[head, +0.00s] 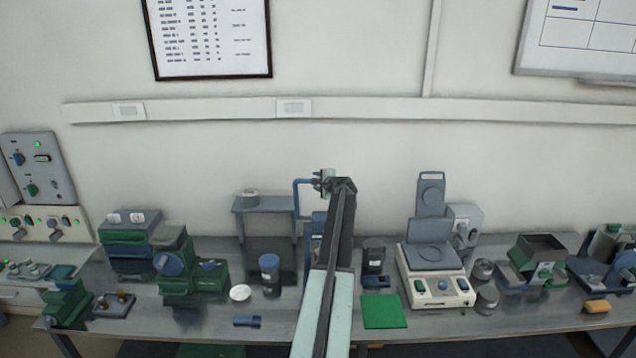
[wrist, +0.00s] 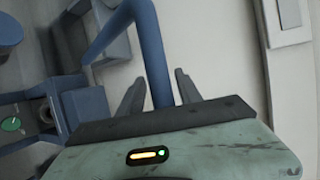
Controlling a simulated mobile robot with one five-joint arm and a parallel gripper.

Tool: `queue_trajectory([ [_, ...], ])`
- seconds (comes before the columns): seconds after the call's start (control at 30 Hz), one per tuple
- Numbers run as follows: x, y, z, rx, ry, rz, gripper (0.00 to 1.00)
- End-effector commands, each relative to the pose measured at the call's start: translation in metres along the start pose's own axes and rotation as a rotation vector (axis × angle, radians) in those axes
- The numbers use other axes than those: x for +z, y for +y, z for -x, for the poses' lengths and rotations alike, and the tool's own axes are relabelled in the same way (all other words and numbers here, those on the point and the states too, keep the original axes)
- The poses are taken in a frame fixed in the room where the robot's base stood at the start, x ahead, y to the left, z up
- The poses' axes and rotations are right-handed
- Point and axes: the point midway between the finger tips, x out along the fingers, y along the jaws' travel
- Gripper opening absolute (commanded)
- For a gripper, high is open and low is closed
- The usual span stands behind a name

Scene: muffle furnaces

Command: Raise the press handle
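The press handle is a bent blue bar (head: 297,195) left of my arm in the head view. Its upper end runs across to my gripper (head: 320,182). In the wrist view the handle (wrist: 152,50) comes down between the two dark fingers of my gripper (wrist: 158,88). The fingers stand apart, with a gap visible on each side of the bar. I cannot tell how deep the bar sits between them. The blue press body (head: 316,226) is mostly hidden behind my arm.
A grey raised shelf (head: 262,205) stands left of the handle. A dark jar (head: 373,258) and a cream instrument (head: 438,288) stand to the right. A green mat (head: 384,312) lies in front. Green machines (head: 190,272) fill the left. The wall is close behind.

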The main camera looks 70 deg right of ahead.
Motion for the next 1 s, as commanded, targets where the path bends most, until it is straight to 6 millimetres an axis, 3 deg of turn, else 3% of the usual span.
queue_trajectory([
  [0.33, 0.000, -0.002, 0.012, -0.002, 0.002, -0.002, 0.41],
  [0.7, 0.002, -0.002, 0.078, -0.002, 0.001, -0.001, 0.41],
  [0.97, 0.001, -0.001, 0.081, -0.002, 0.000, 0.000, 0.41],
  [1.0, 0.001, -0.001, 0.081, -0.002, 0.000, 0.000, 0.33],
])
